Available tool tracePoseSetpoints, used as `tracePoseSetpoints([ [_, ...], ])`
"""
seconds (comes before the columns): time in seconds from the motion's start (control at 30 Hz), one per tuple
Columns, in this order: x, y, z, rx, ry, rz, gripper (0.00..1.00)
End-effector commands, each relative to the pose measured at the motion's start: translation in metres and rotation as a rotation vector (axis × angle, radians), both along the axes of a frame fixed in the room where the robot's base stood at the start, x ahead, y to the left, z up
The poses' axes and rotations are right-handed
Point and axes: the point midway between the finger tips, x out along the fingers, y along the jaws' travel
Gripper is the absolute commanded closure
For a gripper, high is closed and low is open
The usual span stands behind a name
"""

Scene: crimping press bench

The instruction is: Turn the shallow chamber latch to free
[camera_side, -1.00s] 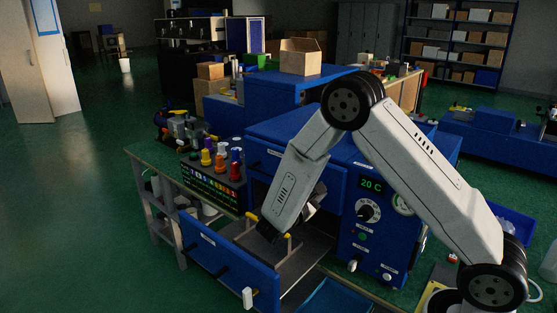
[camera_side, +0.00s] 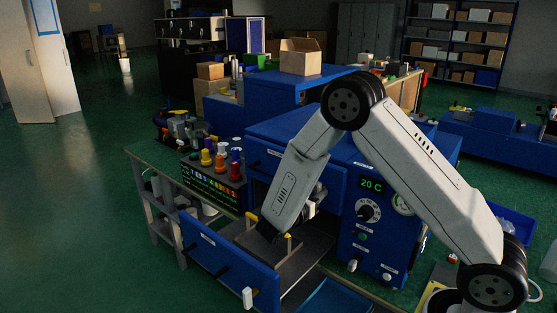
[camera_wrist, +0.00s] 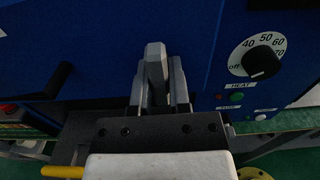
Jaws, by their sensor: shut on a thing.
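My gripper (camera_wrist: 156,98) is shut on a grey, angular piece (camera_wrist: 155,62) that stands between its two fingers, apparently the latch's handle. This is in front of the blue press (camera_wrist: 195,45), left of its heat dial (camera_wrist: 262,62). In the side view my forearm hides most of the gripper and latch; only a pale part of my wrist end (camera_side: 317,197) shows at the forearm's right edge. I cannot read the latch's marks or exact angle.
An open blue drawer front (camera_side: 225,262) with a white lever (camera_side: 248,297) stands below my arm. Yellow-topped pegs (camera_side: 252,217) stick up close to my wrist. Colourful knobbed tools (camera_side: 220,155) stand to the left. The control panel (camera_side: 372,215) is close on the right.

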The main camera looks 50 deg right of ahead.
Motion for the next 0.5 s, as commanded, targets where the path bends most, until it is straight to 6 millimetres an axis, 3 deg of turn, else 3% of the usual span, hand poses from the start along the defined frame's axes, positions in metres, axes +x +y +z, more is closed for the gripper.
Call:
tracePoseSetpoints([
  [0.2,-0.0001,0.0,-0.0002,0.0,0.001,0.0,1.0],
  [0.23,-0.0001,0.0,-0.0002,0.0,0.001,0.0,0.69],
  [0.3,-0.0001,0.0,-0.0002,0.0,0.001,0.0,0.46],
  [0.33,-0.0001,0.0,-0.0002,0.0,0.0,0.0,0.43],
  [0.5,-0.0001,0.0,-0.0002,0.0,0.0,0.0,0.43],
])
